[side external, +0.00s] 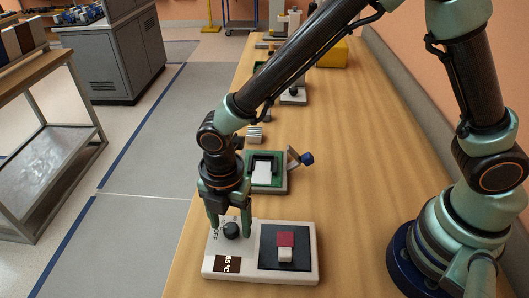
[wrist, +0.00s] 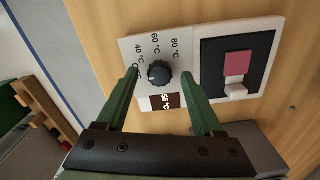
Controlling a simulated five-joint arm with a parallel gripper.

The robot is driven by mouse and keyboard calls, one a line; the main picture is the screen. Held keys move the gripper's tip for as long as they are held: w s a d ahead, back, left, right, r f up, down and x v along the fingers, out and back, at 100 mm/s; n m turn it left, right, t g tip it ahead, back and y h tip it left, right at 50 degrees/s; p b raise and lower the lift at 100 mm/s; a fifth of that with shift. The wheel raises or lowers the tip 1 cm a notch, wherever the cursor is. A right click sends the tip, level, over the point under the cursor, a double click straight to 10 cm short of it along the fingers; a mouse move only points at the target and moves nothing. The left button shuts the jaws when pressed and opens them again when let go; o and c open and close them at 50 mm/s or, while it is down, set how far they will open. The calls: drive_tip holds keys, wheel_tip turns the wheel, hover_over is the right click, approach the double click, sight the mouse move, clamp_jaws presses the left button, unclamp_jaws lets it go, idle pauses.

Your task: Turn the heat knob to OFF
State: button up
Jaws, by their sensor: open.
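The heat knob (wrist: 158,73) is a round dark dial on a white hotplate unit (side external: 240,277). Temperature labels of 40, 60 and 80 °C ring it, and a brown display (wrist: 166,101) beside it reads 55 °C. I cannot clearly tell where the knob's mark points. The OFF label is partly hidden by a finger. In the side view the knob (side external: 231,231) sits at the unit's upper left. My gripper (wrist: 160,74) is open, its green fingers on either side of the knob. I cannot tell whether they touch it. The gripper (side external: 231,229) points down in the side view.
The unit's dark plate (side external: 268,256) carries a red block (side external: 286,239) and a white block (side external: 285,255). A green-framed fixture (side external: 265,184) with a blue-knobbed lever (side external: 306,158) stands behind. The wooden tabletop (side external: 350,150) is clear on the right.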

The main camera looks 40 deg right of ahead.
sight(231, 227)
wheel_tip(231, 227, up, 11)
drive_tip(key=shift+r, duration=0.2)
drive_tip(key=shift+d, duration=0.1)
drive_tip(key=s+d+r+m+t, duration=0.1)
drive_tip(key=d+r+m, duration=0.3)
drive_tip(key=d+m, duration=0.8)
drive_tip(key=s+d+r+m+t, duration=0.1)
drive_tip(key=d+r+m+t, duration=0.3)
drive_tip(key=d+m, duration=0.8)
drive_tip(key=shift+s+d+r+t, duration=0.3)
drive_tip(key=shift+d+r, duration=0.15)
drive_tip(key=shift+d, duration=0.4)
